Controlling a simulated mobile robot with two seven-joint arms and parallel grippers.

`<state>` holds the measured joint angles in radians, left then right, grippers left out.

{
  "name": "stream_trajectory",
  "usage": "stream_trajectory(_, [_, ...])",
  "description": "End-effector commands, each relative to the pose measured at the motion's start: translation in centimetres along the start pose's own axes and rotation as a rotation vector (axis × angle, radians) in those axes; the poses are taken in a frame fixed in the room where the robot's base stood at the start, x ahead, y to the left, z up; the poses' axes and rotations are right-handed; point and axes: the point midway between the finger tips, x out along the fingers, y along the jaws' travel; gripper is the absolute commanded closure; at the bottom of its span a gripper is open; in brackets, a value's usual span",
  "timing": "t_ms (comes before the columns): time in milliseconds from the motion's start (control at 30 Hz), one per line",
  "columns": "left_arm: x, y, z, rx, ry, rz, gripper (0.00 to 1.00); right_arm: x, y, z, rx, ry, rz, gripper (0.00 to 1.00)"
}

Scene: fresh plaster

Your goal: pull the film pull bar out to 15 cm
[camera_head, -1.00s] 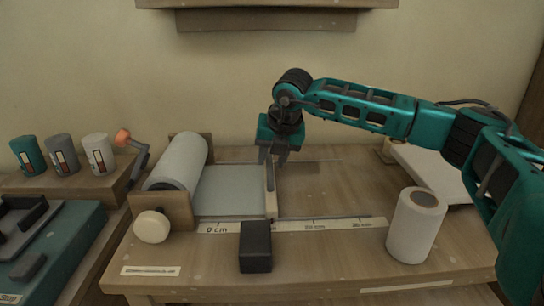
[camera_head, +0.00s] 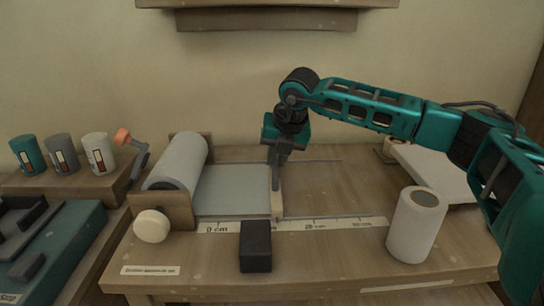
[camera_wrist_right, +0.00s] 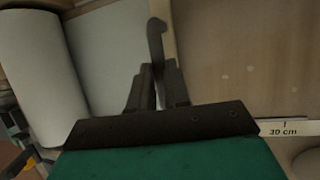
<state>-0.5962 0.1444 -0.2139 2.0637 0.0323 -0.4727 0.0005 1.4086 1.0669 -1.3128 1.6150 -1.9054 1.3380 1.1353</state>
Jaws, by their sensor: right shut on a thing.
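The film pull bar (camera_head: 277,206) is a pale upright wooden strip at the right edge of the grey film sheet (camera_head: 232,190). The film runs from a pale roll (camera_head: 180,163) at the left of the bench. My right gripper (camera_head: 276,186) points down at the bar's far part and is shut on it. In the right wrist view the fingers (camera_wrist_right: 157,88) are close together, with a dark hooked piece beyond them beside the film edge. The scale (camera_head: 290,226) runs along the front; the bar stands just right of the black block's middle. My left gripper is not in view.
A black block (camera_head: 256,247) stands in front of the bar and hides part of the scale. A white roll (camera_head: 415,226) stands upright at the right. A cream knob (camera_head: 152,226) sits at the roll holder's front.

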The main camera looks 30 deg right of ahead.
Motion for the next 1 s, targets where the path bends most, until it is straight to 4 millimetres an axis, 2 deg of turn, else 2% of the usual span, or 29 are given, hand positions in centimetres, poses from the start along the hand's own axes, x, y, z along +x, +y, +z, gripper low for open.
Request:
stream_trajectory(33, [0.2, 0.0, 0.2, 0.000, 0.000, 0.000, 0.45, 0.0, -1.0, 0.0, 0.005, 0.001, -0.002, 1.00])
stream_trajectory(167, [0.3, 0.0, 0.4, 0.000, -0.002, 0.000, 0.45, -0.4, -2.6, 0.2, 0.003, -0.001, -0.002, 1.00])
stream_trajectory(433, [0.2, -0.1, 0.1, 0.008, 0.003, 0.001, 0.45, -0.5, -2.6, 0.2, 0.000, -0.001, -0.002, 1.00])
stream_trajectory(467, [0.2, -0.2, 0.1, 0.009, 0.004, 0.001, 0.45, -0.5, -2.6, 0.2, 0.000, -0.001, -0.002, 0.81])
stream_trajectory(700, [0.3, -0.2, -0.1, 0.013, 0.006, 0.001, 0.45, -0.5, -2.6, 0.2, 0.000, -0.001, -0.002, 0.58])
stream_trajectory(1000, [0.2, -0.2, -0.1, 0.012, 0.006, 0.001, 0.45, -0.8, -2.6, 0.2, 0.000, -0.001, -0.001, 0.58])
